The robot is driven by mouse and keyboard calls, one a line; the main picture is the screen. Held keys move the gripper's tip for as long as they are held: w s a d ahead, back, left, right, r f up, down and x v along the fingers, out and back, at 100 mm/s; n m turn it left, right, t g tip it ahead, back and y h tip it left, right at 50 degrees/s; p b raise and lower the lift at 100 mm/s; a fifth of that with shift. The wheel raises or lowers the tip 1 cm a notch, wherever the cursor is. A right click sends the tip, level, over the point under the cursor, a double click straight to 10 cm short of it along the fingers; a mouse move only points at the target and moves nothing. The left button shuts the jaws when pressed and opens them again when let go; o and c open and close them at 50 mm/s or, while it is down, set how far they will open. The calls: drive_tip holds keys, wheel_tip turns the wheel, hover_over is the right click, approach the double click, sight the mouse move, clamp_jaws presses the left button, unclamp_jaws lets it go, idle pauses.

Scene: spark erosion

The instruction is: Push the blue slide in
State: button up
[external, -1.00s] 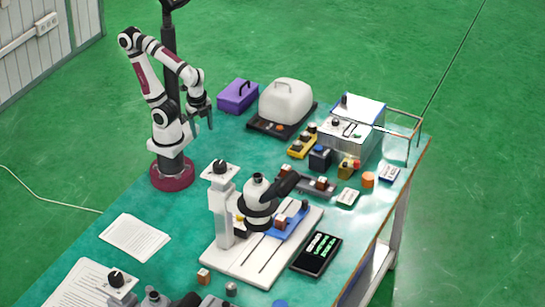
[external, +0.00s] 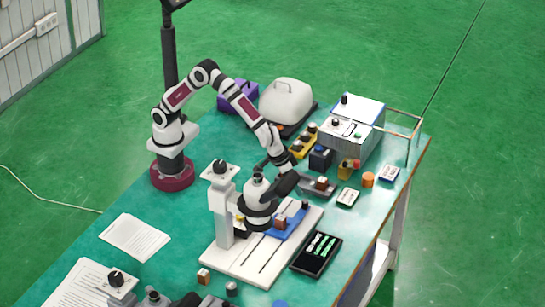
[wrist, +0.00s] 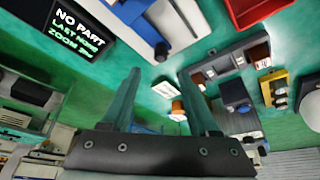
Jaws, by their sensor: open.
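The blue slide (external: 287,224) lies on the white base (external: 238,262) of a small machine with a dark, rounded head. A brown-and-white block (external: 281,222) and a dark knob show on or beside the slide. In the wrist view the blue slide (wrist: 132,10) is at the top edge, partly cut off. My gripper (external: 278,166) is in the air behind the machine head, apart from the slide. In the wrist view my gripper (wrist: 159,74) is open, with nothing between its fingers.
A grey fixture with blocks (external: 318,188), an orange cylinder (external: 368,180) and a dark blue box (external: 320,158) stand nearby. A red tray (wrist: 252,10) shows in the wrist view.

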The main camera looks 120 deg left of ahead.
sight(304, 201)
drive_tip(key=x, duration=0.8)
drive_tip(key=shift+a+f, duration=0.1)
drive_tip(key=shift+f, duration=0.2)
clamp_jaws()
idle(0.8)
